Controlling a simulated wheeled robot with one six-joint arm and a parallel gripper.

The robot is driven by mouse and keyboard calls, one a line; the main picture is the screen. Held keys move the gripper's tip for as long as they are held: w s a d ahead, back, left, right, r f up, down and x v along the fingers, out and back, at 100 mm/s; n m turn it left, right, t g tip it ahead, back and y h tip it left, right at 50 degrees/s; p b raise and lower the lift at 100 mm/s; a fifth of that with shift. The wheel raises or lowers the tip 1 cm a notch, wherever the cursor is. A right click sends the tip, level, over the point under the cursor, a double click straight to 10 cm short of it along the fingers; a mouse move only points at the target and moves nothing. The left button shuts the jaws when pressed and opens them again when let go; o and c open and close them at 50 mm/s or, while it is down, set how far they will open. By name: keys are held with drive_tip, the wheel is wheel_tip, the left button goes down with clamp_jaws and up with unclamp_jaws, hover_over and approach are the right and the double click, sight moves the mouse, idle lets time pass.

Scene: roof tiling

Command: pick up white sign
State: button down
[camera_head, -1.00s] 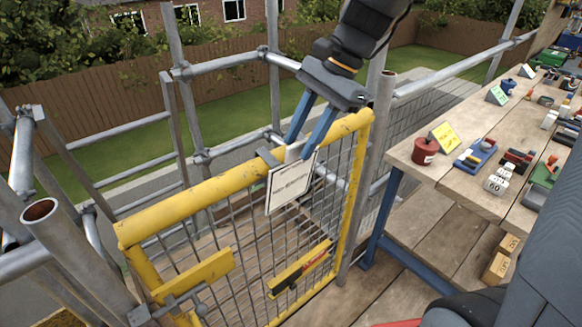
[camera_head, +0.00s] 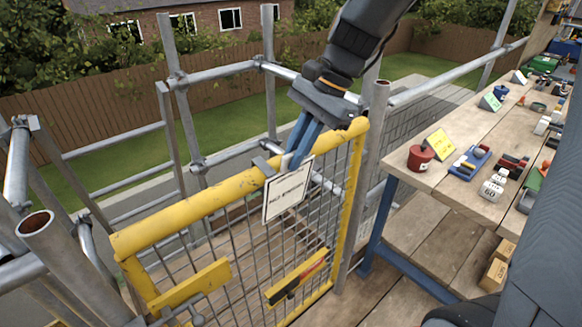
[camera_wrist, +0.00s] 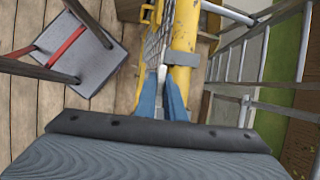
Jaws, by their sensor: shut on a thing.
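The white sign (camera_head: 287,195) hangs upright against the yellow mesh gate (camera_head: 185,213), just below its top rail. In the wrist view my gripper (camera_wrist: 162,84) is shut on the thin pale edge of the sign (camera_wrist: 162,74), beside the yellow rail (camera_wrist: 183,38). A grey hook or bracket (camera_wrist: 183,59) sits over the rail right by the fingers. I cannot tell whether it is joined to the sign.
Scaffold tubes (camera_head: 265,75) stand behind and left of the gate. A wooden bench (camera_head: 410,170) on the right carries a red tin (camera_head: 421,158), a yellow card (camera_head: 439,143) and several tools. A grey platform (camera_wrist: 85,55) with a red strap shows in the wrist view.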

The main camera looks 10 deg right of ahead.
drive_tip(key=shift+r, duration=0.15)
wheel_tip(320, 180, up, 7)
drive_tip(key=s+b, duration=0.1)
drive_tip(key=b, duration=0.1)
drive_tip(key=w+d+b, duration=0.2)
drive_tip(key=d+b, duration=0.1)
drive_tip(key=d, duration=1.1)
drive_tip(key=shift+d+f, duration=0.2)
drive_tip(key=shift+d, duration=0.15)
drive_tip(key=shift+p, duration=0.6)
drive_tip(key=s+d+p, duration=0.4)
drive_tip(key=s+d, duration=0.1)
drive_tip(key=s, duration=0.3)
drive_tip(key=shift+d+p, duration=0.3)
drive_tip(key=shift+p, duration=0.05)
